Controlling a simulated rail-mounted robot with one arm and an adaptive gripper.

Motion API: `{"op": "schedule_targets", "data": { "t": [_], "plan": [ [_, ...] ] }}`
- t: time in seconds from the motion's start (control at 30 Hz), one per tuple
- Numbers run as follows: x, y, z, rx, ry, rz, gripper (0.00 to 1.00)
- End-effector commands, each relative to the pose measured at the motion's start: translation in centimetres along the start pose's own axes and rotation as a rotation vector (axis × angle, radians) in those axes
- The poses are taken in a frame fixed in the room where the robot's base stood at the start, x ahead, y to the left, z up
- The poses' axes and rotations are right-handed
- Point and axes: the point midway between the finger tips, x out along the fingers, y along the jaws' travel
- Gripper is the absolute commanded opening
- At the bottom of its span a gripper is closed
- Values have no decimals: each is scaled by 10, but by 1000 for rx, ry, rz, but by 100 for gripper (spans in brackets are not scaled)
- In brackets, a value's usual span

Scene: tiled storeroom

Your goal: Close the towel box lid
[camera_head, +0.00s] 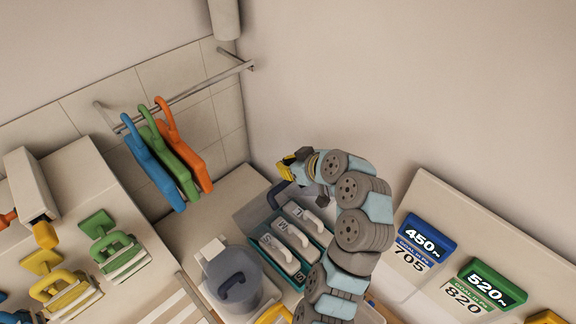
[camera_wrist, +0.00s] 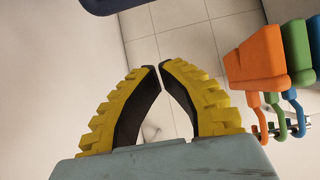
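A teal box (camera_head: 268,258) stands on the counter in the head view and looks open at the top. Several white, lettered pieces with grips (camera_head: 290,240) sit inside it. A grey panel (camera_head: 254,213) with a dark blue handle (camera_head: 276,194) stands at the box's back left and looks like its raised lid. My gripper (camera_head: 284,167) is above and behind the box, close to that handle; contact cannot be told. In the wrist view, the yellow and black fingertips (camera_wrist: 158,66) nearly meet, with nothing between them. A dark blue bar (camera_wrist: 112,5), perhaps the handle, shows at the top edge.
A grey-blue bin (camera_head: 234,284) with a dark handle stands left of the box. Blue, green and orange hanging pieces (camera_head: 178,150) are on a wall rail (camera_head: 200,85). Signs (camera_head: 425,237) line a ledge at right. My arm covers the box's right side.

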Motion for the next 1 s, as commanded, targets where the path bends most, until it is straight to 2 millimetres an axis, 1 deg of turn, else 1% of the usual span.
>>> {"op": "schedule_targets", "data": {
  "t": [0.2, 0.4, 0.57, 0.9, 1.0],
  "plan": [
    [34, -2, -1, 2, -2, -6, 0],
    [58, -1, -1, 1, -1, -3, 0],
    [72, 0, -1, 0, 0, -1, 0],
    [63, 0, 28, 4, 0, 1, 0],
    [61, 0, 33, 2, 1, 1, 0]
  ]
}}
